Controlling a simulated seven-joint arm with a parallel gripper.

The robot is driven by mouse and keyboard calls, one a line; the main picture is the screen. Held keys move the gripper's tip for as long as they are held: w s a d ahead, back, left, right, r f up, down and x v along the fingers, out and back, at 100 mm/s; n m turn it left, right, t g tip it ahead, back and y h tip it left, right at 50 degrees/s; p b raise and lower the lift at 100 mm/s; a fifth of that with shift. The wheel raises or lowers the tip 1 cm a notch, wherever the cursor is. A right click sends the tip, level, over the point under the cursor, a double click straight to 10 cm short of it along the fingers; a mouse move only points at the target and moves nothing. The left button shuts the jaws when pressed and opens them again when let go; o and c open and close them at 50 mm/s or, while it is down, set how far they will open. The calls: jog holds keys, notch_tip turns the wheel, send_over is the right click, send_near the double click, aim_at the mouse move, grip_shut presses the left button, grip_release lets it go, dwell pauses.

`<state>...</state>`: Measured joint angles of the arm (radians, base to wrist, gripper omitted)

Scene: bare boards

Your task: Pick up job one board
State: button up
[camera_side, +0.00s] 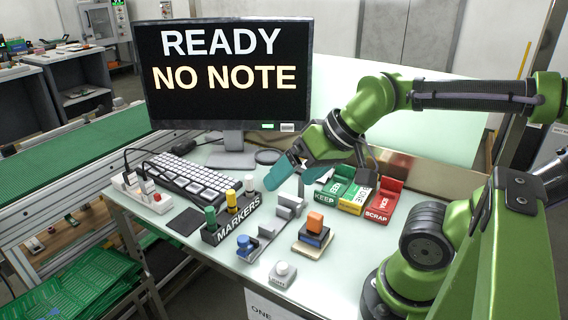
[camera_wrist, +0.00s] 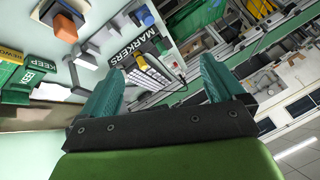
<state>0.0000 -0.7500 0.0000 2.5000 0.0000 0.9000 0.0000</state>
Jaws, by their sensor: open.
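Several green circuit boards (camera_side: 92,278) lie in a pile low at the left, below the bench; I cannot tell which, if any, is the job one board. A white label reading "ONE" (camera_side: 262,308) is on the front of the bench, partly cut off by the frame. My gripper (camera_side: 284,172) is above the bench, in front of the monitor. Its two teal fingers (camera_wrist: 162,72) are spread apart with nothing between them in the wrist view.
The monitor (camera_side: 228,72) reads "READY NO NOTE". The bench holds a keyboard (camera_side: 188,178), a markers rack (camera_side: 234,218), grey step blocks (camera_side: 287,208), a small stack with an orange block (camera_side: 315,221), and KEEP (camera_side: 327,193) and SCRAP (camera_side: 384,206) trays.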

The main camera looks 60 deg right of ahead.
jog(key=m+g+h, duration=0.2)
jog(key=m+g, duration=0.5)
jog(key=m, duration=0.7)
send_over(359, 190)
notch_tip(359, 190, down, 6)
jog(key=r, duration=0.1)
jog(key=f, duration=1.1)
jog(key=shift+s+a+f, duration=0.1)
jog(key=shift+s+a, duration=0.1)
jog(key=shift+s, duration=0.15)
jog(key=shift+w+d+f, duration=0.1)
jog(key=shift+w+f, duration=0.05)
jog(key=shift+f, duration=1.35)
jog(key=shift+w+d+f, duration=0.1)
jog(key=shift+w+f, duration=0.05)
jog(key=shift+f, duration=1.35)
jog(key=shift+c, duration=0.3)
